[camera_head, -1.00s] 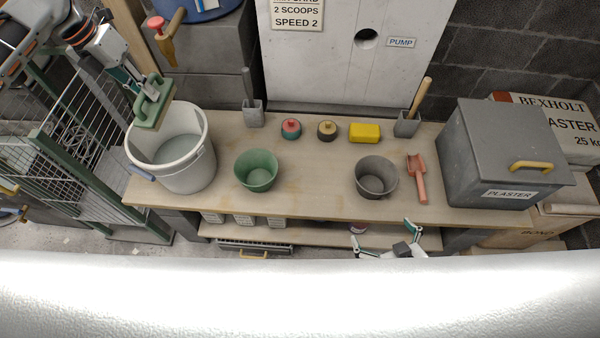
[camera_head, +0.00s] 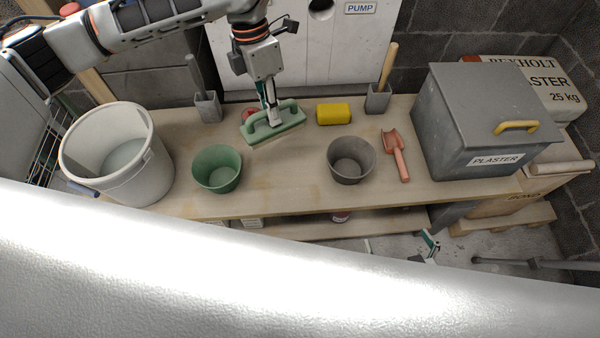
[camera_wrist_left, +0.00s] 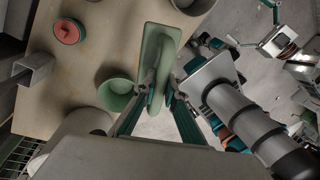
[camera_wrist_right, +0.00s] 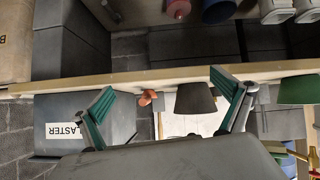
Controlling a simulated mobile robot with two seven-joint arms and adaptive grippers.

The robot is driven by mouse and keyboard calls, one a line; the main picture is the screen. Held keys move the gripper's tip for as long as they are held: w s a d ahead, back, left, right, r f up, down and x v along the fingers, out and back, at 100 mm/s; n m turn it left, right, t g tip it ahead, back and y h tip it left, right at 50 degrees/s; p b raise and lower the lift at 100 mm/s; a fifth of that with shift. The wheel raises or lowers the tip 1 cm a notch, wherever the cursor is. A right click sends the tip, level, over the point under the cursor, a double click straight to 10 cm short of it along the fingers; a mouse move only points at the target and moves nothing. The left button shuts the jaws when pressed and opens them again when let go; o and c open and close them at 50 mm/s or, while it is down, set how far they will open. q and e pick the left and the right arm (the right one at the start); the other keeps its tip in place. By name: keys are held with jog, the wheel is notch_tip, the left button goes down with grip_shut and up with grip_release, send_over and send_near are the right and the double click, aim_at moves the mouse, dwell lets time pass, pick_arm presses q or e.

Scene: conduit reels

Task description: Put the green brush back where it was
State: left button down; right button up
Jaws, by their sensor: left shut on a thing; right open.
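The green brush (camera_head: 273,126), a long flat block with a handle, is held over the back middle of the bench, in front of the pump panel. My left gripper (camera_head: 270,110) is shut on its handle; the left wrist view shows the brush (camera_wrist_left: 158,52) between the fingers. It hides part of a red-topped tin (camera_head: 250,113) and all of the dark-topped tin beside it. I cannot tell its exact height above the bench. My right gripper (camera_head: 430,246) is open and empty, low in front of the bench; its spread fingers show in the right wrist view (camera_wrist_right: 165,95).
On the bench (camera_head: 280,190) stand a white bucket (camera_head: 125,180), a green pot (camera_head: 217,168), a grey pot (camera_head: 351,160), a red scoop (camera_head: 397,155), a yellow sponge (camera_head: 333,114), two grey holders (camera_head: 208,108) (camera_head: 378,99) with tools and a plaster bin (camera_head: 485,125).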

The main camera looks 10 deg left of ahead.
pick_arm(q)
jog(key=shift+s+d+f, duration=0.2)
jog(key=shift+d+f, duration=0.5)
jog(key=shift+f, duration=0.05)
jog(key=w+a+b+x, duration=0.1)
jog(key=x, duration=0.5)
jog(key=w+a+b+x, duration=0.1)
jog(key=b+x, duration=0.1)
jog(key=x, duration=0.4)
jog(key=f+b+x, duration=0.1)
jog(key=x, duration=0.5)
jog(key=shift+w+a, duration=0.35)
jog(key=shift+a, duration=0.1)
jog(key=shift+f, duration=0.25)
jog(key=shift+f+b, duration=0.15)
jog(key=shift+b, duration=0.15)
jog(key=c, duration=2.1)
grip_release()
pick_arm(e)
jog(key=f, duration=0.1)
jog(key=d+f, duration=0.1)
jog(key=f, duration=0.1)
jog(key=shift+w+d+f, duration=0.1)
jog(key=shift+w+d, duration=0.1)
jog(key=shift+d, duration=0.1)
